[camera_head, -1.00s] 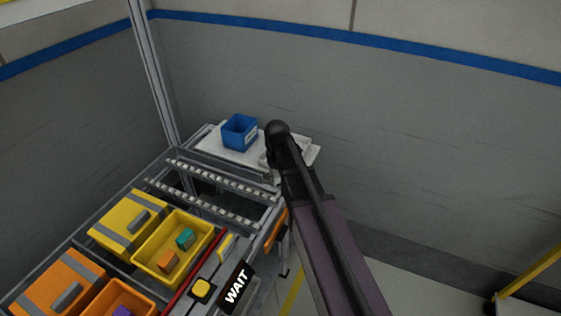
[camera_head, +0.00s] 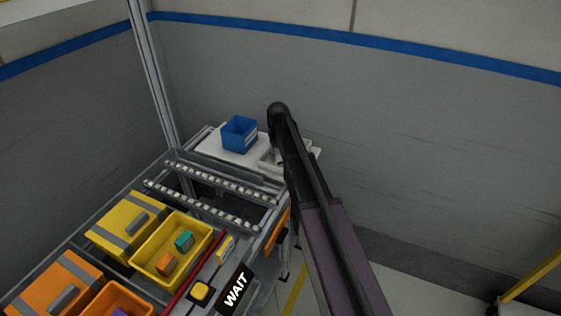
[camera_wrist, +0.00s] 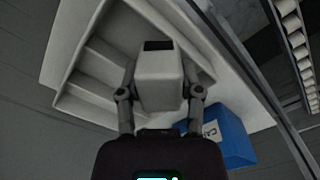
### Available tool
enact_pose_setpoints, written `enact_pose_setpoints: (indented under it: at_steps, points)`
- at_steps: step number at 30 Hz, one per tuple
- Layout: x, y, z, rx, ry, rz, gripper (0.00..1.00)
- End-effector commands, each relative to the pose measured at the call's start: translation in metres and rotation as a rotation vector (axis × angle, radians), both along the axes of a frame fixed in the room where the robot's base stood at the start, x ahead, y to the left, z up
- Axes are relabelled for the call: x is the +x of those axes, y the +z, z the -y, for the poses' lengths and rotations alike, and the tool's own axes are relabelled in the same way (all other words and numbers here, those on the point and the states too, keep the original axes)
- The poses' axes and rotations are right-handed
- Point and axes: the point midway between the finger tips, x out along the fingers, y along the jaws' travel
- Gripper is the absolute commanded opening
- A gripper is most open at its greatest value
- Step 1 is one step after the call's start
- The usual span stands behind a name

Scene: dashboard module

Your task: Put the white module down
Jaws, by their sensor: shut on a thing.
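The white module (camera_wrist: 158,82) is a pale block with a dark patch at its far end. In the wrist view, my gripper (camera_wrist: 160,92) is shut on it, with one finger on each side. Behind it in that view is a white tray (camera_wrist: 72,100) with ridged compartments. The module overlaps the tray in the picture; I cannot tell whether they touch. In the head view, my arm hides most of the gripper and the module, while part of the tray (camera_head: 266,159) shows beside the arm.
A blue bin (camera_head: 239,134) stands left of the tray on a white board (camera_head: 215,146); it also shows in the wrist view (camera_wrist: 232,140). Roller rails (camera_head: 215,178) and yellow bins (camera_head: 192,262) lie nearer. A grey wall (camera_head: 420,150) stands behind.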

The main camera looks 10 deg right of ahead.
Motion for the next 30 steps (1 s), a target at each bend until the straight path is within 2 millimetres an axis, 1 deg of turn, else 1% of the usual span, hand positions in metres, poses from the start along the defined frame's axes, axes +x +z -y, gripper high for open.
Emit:
enact_pose_setpoints:
  at_steps: [8,12,21,25,30]
  points:
    - [0.003,0.0,0.001,0.0,-0.001,0.0,0.0]
    - [0.015,-0.002,0.003,0.0,-0.001,0.0,0.0]
    - [0.013,-0.029,0.003,0.0,-0.001,0.0,0.0]
    - [0.013,-0.035,0.003,0.0,-0.001,0.0,0.0]
    - [0.012,-0.037,0.003,0.0,-0.001,0.0,0.0]
